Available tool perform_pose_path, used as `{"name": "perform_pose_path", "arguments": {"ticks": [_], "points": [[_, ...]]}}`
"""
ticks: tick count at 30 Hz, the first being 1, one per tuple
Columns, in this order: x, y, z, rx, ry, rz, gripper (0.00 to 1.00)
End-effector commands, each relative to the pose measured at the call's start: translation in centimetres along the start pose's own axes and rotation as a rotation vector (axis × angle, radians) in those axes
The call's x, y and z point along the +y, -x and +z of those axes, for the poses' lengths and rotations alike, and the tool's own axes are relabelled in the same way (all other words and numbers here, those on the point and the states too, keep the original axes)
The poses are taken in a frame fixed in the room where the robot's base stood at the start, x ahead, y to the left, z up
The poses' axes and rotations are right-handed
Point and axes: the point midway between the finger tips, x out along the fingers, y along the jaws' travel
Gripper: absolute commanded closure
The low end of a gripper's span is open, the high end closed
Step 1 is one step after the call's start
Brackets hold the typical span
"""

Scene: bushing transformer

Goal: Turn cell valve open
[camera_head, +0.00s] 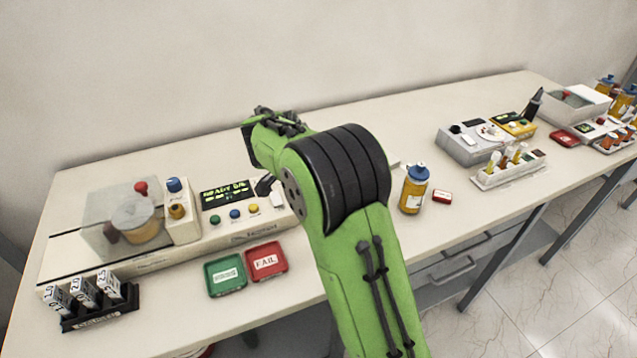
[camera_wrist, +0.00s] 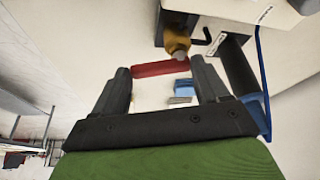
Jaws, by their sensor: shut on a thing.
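In the wrist view, the two dark fingers of my gripper (camera_wrist: 163,82) close on the two ends of a red bar-shaped handle (camera_wrist: 160,69). It looks like the cell valve's handle, though no label on it can be read. An amber part with a pale tip (camera_wrist: 177,42) sits just beyond the bar, by a white housing (camera_wrist: 215,30). In the head view, my green and black arm reaches over the bench and hides most of my gripper. The tester with a clear cover (camera_head: 105,220) and a lit display (camera_head: 227,192) stands left of the arm.
A green tray (camera_head: 226,287) and a red FAIL tray (camera_head: 267,279) lie in front of the tester. A rack (camera_head: 100,318) stands front left. An amber bottle with a blue cap (camera_head: 413,195) stands right of my arm. The bench between the bottle and the grey device (camera_head: 465,150) is mostly clear.

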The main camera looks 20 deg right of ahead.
Motion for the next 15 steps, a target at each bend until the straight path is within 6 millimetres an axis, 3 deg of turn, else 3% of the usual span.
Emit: {"name": "perform_pose_path", "arguments": {"ticks": [15], "points": [[-0.51, 0.4, 0.64, -0.001, -0.285, 0.117, 0.56]]}}
